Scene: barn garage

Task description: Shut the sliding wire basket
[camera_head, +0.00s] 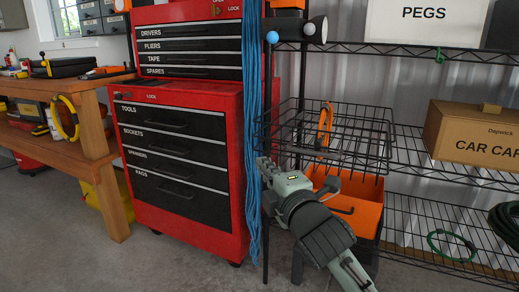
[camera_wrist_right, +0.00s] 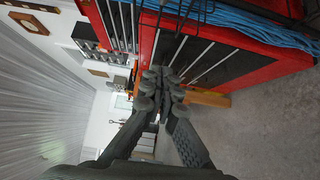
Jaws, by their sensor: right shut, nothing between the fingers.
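The black sliding wire basket (camera_head: 360,150) juts out from the wire shelving in the head view. An orange tool (camera_head: 325,125) shows inside it. My right gripper (camera_head: 263,163) is at the basket's lower left front corner, next to the hanging blue cords. Whether it touches the basket I cannot tell. In the right wrist view its fingers (camera_wrist_right: 165,88) are shut together with nothing between them. Dark wires, perhaps of the basket, cross the top of that view. My left gripper is not in view.
A red tool chest (camera_head: 190,170) stands left of the blue cords (camera_head: 253,80). An orange bin (camera_head: 362,205) is below the basket. A cardboard box (camera_head: 470,135) sits on the shelf at right. A wooden workbench (camera_head: 85,140) stands at far left. The floor in front is open.

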